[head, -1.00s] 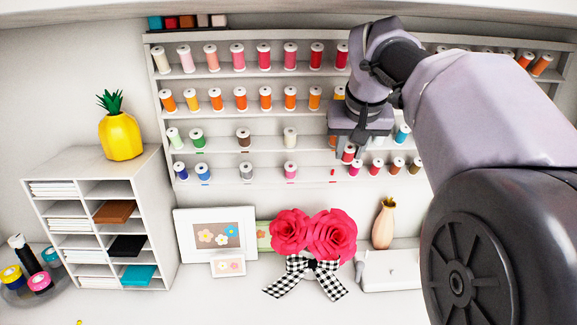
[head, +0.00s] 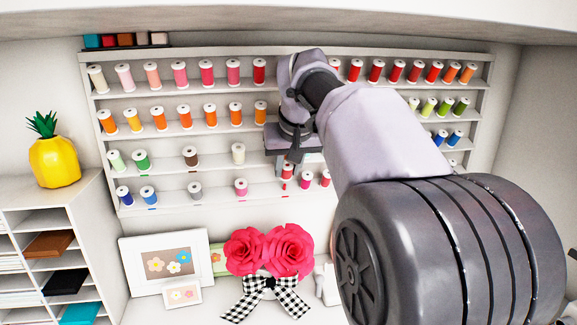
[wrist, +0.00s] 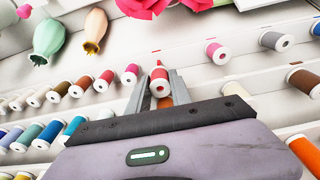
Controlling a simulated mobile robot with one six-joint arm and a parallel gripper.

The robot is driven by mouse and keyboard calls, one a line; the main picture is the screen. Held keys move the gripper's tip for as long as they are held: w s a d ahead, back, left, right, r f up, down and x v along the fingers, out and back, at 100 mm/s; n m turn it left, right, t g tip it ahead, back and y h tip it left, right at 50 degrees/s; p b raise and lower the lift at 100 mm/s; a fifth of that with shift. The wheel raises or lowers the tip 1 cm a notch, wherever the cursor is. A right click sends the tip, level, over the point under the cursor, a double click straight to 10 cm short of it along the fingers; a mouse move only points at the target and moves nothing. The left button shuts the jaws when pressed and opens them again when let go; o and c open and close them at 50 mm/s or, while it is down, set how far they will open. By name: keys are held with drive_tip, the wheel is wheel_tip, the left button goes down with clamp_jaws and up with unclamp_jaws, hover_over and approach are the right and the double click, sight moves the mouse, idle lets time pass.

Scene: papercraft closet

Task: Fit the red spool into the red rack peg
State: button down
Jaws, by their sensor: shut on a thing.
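The red spool (head: 287,171) is in my gripper (head: 290,163) at the lowest row of the wall rack, in the gap between a pink spool on the left and pink spools on the right. In the wrist view, the red spool (wrist: 159,75) sits between the two fingers of my gripper (wrist: 160,88), its white end towards the camera. My gripper is shut on it. A small red mark (wrist: 156,50) shows on the rack edge just beyond the spool.
A pink spool (head: 325,178) and another pink one (head: 305,180) stand close to the right of my gripper. A pink spool (head: 241,187) stands to the left. Red paper flowers (head: 268,250) and a framed picture (head: 166,275) stand below the rack.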

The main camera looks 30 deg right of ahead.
sight(285, 180)
drive_tip(key=shift+b+x, duration=0.3)
drive_tip(key=shift+x, duration=0.6)
drive_tip(key=shift+s, duration=0.1)
drive_tip(key=shift+p, duration=0.6)
idle(0.4)
drive_tip(key=shift+s+b+x, duration=0.2)
drive_tip(key=shift+b+x, duration=0.3)
drive_tip(key=shift+x, duration=1.05)
drive_tip(key=c, duration=1.1)
unclamp_jaws()
drive_tip(key=shift+a+f, duration=0.1)
drive_tip(key=shift+f, duration=0.1)
drive_tip(key=p+v, duration=0.3)
drive_tip(key=v, duration=0.4)
drive_tip(key=shift+s+r, duration=0.1)
drive_tip(key=shift+r, duration=0.2)
